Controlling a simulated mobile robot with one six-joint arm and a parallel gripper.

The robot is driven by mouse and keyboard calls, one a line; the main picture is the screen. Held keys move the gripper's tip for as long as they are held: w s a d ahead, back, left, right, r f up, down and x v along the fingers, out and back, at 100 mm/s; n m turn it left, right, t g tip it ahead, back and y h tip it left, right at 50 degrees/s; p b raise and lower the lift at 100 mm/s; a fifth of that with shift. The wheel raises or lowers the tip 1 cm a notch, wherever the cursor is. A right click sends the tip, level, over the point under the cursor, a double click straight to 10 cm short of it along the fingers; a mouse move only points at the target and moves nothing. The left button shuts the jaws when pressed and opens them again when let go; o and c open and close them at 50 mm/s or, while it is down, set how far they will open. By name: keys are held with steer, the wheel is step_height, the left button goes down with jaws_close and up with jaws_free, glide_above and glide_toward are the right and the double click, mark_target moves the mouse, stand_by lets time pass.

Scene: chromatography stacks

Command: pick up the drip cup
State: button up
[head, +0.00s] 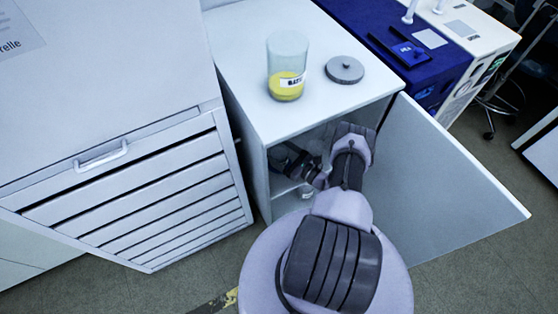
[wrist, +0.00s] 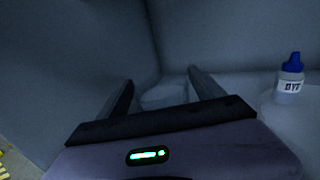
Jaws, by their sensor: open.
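A pale, see-through cup-like shape (wrist: 164,95) shows faintly in the wrist view, between my fingers and beyond the gripper's front edge. It may be the drip cup; its lower part is hidden by my gripper. My gripper (wrist: 160,80) is open, with one finger on each side of this shape and nothing clearly held. In the head view my gripper (head: 303,168) is inside the open cabinet (head: 262,110), under its top. I cannot make out the drip cup clearly there.
A bottle with a blue cap (wrist: 290,80) stands to the right of my gripper. The cabinet door (head: 440,190) is open to the right of my arm. A clear jar with yellow contents (head: 287,65) and a grey round lid (head: 344,69) are on the cabinet top.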

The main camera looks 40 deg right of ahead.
jaws_close()
stand_by(0.3)
steer(key=shift+r, duration=0.2)
